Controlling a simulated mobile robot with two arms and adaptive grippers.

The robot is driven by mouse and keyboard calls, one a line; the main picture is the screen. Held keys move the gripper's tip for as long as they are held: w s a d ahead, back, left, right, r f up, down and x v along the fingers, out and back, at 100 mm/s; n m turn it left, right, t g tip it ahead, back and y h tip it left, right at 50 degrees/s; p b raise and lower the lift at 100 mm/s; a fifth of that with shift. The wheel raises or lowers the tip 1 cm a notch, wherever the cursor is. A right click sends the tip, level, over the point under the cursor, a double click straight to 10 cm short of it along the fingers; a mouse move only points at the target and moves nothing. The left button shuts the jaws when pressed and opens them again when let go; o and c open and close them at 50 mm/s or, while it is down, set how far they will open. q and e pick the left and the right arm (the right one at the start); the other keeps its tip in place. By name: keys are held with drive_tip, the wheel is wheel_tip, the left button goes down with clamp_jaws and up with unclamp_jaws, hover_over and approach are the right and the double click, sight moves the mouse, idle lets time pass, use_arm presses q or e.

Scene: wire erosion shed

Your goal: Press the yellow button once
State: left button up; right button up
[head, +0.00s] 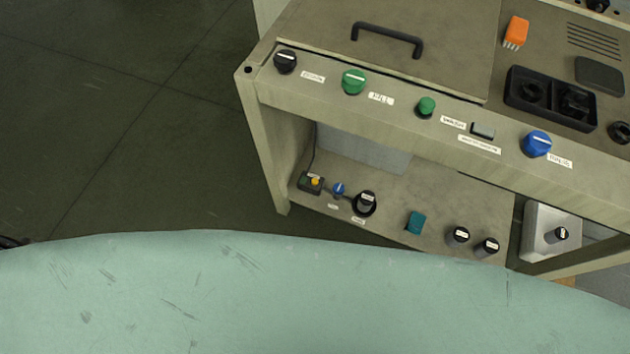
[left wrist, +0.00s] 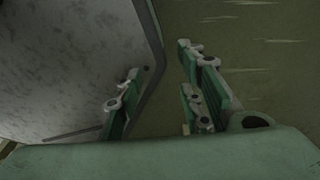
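A small yellow button (head: 315,181) sits on a dark control box (head: 311,185) at the left end of the bench's lower shelf in the head view. A cable runs up from the box. The wrist view does not show the button. My left gripper (left wrist: 160,92) shows in the left wrist view with its two fingers apart and nothing between them. Dark floor and a pale grey surface lie beyond it. My right gripper is not in view.
The bench (head: 275,95) carries several knobs along its front edge, including a green knob (head: 353,81) and a blue knob (head: 537,144). Beside the box stand a small blue knob (head: 338,189) and a black knob (head: 364,203). Open floor (head: 120,120) lies left.

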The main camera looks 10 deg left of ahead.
use_arm(q)
clamp_jaws()
idle(1.3)
